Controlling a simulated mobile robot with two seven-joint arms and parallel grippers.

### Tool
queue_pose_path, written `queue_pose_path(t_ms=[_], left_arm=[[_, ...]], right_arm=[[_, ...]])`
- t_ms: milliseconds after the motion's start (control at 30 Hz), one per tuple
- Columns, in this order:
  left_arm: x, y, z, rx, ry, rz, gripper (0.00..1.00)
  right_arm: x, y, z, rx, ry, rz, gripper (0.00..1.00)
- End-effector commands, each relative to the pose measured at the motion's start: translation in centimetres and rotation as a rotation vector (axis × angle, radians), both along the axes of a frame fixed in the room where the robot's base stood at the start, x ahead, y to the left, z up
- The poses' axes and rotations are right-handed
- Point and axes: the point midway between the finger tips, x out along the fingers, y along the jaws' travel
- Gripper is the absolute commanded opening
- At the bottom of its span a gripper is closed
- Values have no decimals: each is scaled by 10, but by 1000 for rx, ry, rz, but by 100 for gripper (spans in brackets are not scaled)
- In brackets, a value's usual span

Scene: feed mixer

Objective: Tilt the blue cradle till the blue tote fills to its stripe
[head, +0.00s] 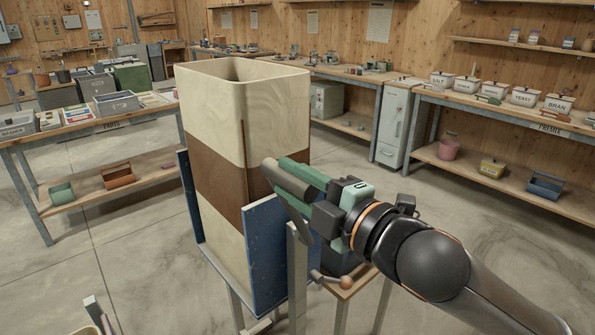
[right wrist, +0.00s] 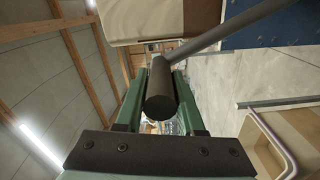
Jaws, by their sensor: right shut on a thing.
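The blue cradle (head: 267,255) holds a tall cream bin (head: 240,110) with a brown band, which stands upright. My right gripper (head: 292,176) is shut on a dark grey round handle (right wrist: 160,95) beside the bin's right side. In the right wrist view the handle sits between the green fingers, and a grey bar (right wrist: 225,28) runs from it toward the blue panel (right wrist: 268,25). A blue open box (head: 545,187) stands on the lower shelf at right; I cannot tell if it is the blue tote. No stripe or fill level shows. My left gripper is not in view.
A parts bench (head: 110,124) is at left and a premix bench (head: 510,110) at right.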

Motion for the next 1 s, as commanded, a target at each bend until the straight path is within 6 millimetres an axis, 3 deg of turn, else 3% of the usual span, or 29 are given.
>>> queue_pose_path(t_ms=[433, 467, 500, 700, 1000], left_arm=[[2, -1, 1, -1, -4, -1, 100], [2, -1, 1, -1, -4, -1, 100], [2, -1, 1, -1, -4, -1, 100], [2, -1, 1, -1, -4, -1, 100], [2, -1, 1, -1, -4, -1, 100]], right_arm=[[-4, 4, -5, -12, -3, 11, 0], [-4, 4, -5, -12, -3, 11, 40], [-3, 4, -5, -12, -1, 11, 44], [-2, 3, -4, -10, -3, 8, 67], [-3, 1, -2, -10, -6, 3, 67]])
